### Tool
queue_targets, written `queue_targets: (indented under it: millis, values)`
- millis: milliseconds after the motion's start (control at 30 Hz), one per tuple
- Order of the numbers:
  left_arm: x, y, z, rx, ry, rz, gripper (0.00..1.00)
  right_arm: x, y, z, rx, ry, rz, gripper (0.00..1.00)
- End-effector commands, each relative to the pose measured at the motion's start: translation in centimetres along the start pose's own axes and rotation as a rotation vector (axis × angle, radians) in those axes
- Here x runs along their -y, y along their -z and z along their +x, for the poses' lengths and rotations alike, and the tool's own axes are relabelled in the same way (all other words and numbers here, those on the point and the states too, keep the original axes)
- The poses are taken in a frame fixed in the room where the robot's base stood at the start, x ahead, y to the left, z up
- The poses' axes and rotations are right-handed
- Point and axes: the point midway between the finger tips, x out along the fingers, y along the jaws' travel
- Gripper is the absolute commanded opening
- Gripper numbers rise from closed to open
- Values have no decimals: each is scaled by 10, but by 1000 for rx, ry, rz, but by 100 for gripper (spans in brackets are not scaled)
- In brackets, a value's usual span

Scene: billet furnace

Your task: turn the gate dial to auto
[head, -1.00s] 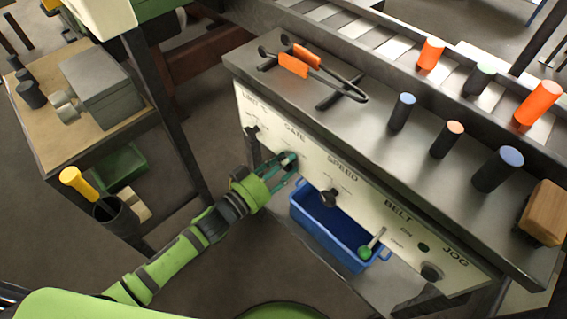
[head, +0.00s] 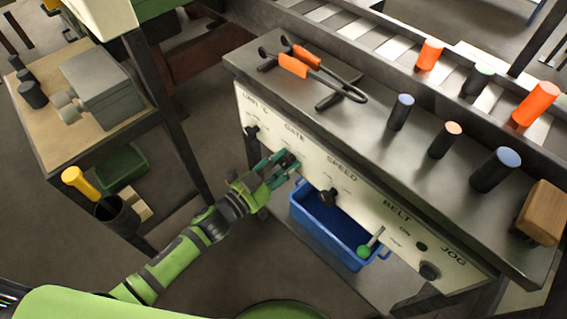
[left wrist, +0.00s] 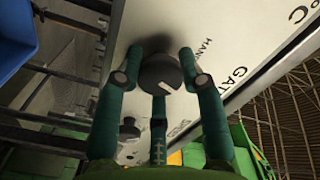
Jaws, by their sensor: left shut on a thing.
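The gate dial (head: 287,160) is a dark round knob on the pale front panel (head: 372,218), under the word GATE. In the left wrist view the dial (left wrist: 160,73) shows a short white mark on its face, towards the lower right. My left gripper (head: 281,167) is at the panel, with its teal fingers closed around the dial. In the left wrist view its fingers stand left, right and below the knob. The lettering around the dial is only partly readable; I cannot tell which setting the mark meets. My right gripper is not in view.
The speed knob (head: 328,197) is right of the gate dial, and the belt lever (head: 370,243) has a green ball. A blue bin (head: 318,222) stands below the panel. Orange-handled tongs (head: 318,70) and several cylinders lie or stand on the bench above.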

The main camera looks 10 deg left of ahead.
Motion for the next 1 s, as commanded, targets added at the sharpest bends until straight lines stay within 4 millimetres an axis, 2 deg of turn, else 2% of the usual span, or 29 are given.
queue_targets:
  millis: [400,1000]
  values:
    - [-1,-3,-1,7,-2,239,6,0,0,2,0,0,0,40]
    - [0,-3,-1,8,-3,296,6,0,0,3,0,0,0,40]
